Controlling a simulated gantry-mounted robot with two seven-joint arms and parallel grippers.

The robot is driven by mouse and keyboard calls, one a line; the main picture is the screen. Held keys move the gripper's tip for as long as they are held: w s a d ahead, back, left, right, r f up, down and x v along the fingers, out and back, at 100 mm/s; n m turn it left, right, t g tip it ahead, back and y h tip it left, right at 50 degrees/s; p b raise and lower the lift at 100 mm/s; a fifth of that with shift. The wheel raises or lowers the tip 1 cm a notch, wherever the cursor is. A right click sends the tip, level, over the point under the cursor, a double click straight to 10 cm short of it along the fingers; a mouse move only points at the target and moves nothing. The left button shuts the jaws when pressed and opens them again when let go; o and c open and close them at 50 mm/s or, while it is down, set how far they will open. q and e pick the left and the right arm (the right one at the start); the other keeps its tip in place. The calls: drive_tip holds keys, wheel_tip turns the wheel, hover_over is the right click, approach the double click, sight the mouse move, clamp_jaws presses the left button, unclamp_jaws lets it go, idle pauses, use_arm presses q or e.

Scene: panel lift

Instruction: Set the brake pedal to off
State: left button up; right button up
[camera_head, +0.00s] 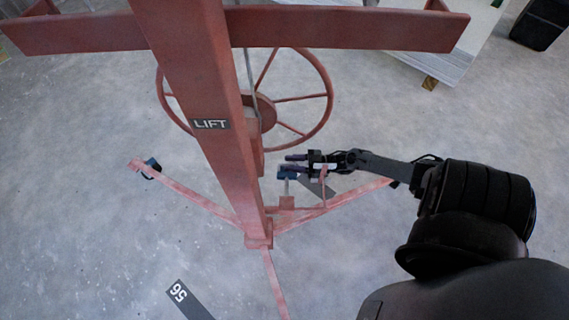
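The red lift (215,150) stands in the middle of the view, its mast marked LIFT. What looks like the brake pedal is a small blue pad (287,173) on a short red post, right of the mast's foot and above the right leg. My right gripper (293,164) reaches in from the right, its dark fingers pointing left. It appears open, with one finger just above the blue pad. The other finger is hard to separate from the pad. Whether they touch, and the pedal's exact setting, cannot be told. My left gripper is not in view.
A red handwheel (316,122) stands behind the mast, close above my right gripper. Red legs (195,192) spread over the grey floor, with a blue and black caster (150,168) at the left one. Pale panels (455,55) lie at upper right. The lower left floor is mostly clear.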

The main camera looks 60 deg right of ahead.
drive_tip(key=shift+x, duration=1.5)
drive_tip(key=shift+c, duration=0.5)
drive_tip(key=shift+s+f, duration=0.1)
drive_tip(key=shift+s, duration=0.05)
clamp_jaws()
